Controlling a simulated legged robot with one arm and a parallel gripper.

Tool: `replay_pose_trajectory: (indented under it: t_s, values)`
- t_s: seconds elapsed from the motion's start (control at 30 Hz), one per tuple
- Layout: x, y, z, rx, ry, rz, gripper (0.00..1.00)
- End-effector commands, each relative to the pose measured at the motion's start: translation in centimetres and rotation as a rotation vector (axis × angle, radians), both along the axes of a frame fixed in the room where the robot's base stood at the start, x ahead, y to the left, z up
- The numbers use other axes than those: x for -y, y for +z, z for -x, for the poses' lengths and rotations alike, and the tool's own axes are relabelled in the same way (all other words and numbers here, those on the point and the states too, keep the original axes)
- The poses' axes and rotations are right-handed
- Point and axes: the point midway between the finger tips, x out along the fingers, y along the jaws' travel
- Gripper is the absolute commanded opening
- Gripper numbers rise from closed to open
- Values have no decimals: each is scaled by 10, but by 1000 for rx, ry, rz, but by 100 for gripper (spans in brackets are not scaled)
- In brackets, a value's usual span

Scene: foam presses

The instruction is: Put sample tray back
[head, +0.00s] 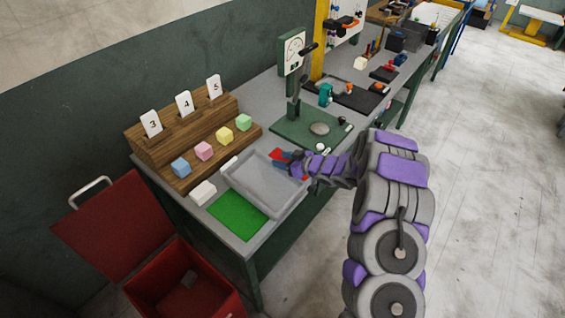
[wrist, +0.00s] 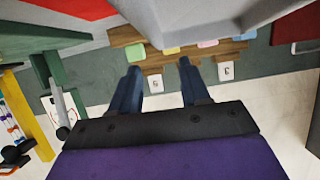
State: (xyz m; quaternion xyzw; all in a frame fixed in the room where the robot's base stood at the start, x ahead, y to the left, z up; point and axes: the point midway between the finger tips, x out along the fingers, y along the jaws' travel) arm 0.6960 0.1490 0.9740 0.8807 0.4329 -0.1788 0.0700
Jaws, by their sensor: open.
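The sample tray is a shallow, empty grey tray (head: 283,207) on the bench, between a green mat (head: 238,214) and a mostly hidden red mat (head: 304,178). Its near left side meets or overlaps the green mat's edge; I cannot tell which. My gripper (head: 280,160) is at the tray's far right side, above the red mat. In the wrist view my gripper (wrist: 158,70) has its two fingers apart with nothing between them. The tray (wrist: 205,22) shows there at the top right, clear of the fingers; I cannot tell the exact gap.
A wooden rack (head: 181,128) with number cards and coloured foam cubes stands behind the tray. A white block (head: 203,193) lies left of it. A green dial press (head: 292,125) stands to the right. An open red bin (head: 185,285) is at the bench's left end.

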Motion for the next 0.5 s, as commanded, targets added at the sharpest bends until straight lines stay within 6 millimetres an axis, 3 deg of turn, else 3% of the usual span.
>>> replay_pose_trajectory:
  t_s: [0.03,0.2,0.5]
  values:
    - [12,5,5,-1,-7,-1,46]
    - [39,17,25,-5,-8,-1,46]
    - [73,35,54,-4,-5,1,46]
